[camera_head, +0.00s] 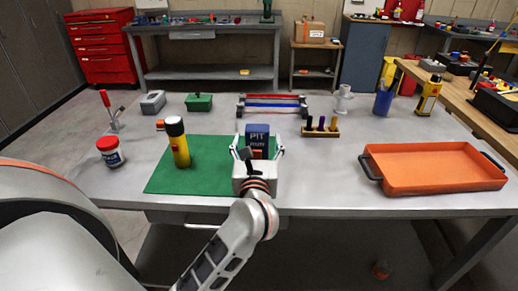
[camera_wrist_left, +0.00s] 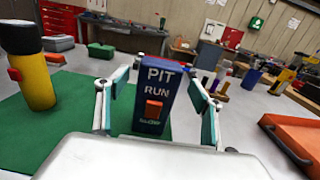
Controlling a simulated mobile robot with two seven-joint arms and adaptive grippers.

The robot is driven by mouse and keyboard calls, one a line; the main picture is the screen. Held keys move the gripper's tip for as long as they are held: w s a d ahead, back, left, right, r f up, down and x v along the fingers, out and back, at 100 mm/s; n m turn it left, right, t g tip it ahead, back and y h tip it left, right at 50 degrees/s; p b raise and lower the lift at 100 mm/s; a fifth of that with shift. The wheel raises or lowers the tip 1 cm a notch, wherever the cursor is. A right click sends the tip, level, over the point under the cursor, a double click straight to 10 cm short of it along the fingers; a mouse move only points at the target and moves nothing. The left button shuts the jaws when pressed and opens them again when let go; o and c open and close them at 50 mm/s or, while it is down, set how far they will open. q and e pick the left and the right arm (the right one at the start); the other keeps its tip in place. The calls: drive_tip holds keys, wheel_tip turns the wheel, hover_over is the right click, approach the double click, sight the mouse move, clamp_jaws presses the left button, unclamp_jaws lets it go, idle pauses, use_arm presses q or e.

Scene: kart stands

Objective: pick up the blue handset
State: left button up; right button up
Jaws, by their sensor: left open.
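The blue handset (camera_head: 257,137) stands upright at the right edge of the green mat (camera_head: 210,178). In the left wrist view the handset (camera_wrist_left: 158,90) shows the words PIT RUN and an orange-red button on its front. My left gripper (camera_head: 257,151) is open, with one finger on each side of the handset. In the left wrist view the fingers (camera_wrist_left: 160,98) appear apart from its sides. The gripper body hides the handset's lower part in the head view. My right gripper is not in view.
An orange tray (camera_head: 430,168) lies at the right. A small holder with tools (camera_head: 320,132) and a rack of coloured bars (camera_head: 271,106) stand behind.

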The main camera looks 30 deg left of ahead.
use_arm(q)
drive_tip(key=shift+x, duration=2)
drive_tip(key=shift+s+f, duration=0.1)
drive_tip(key=shift+f, duration=0.05)
drive_tip(key=c, duration=1.4)
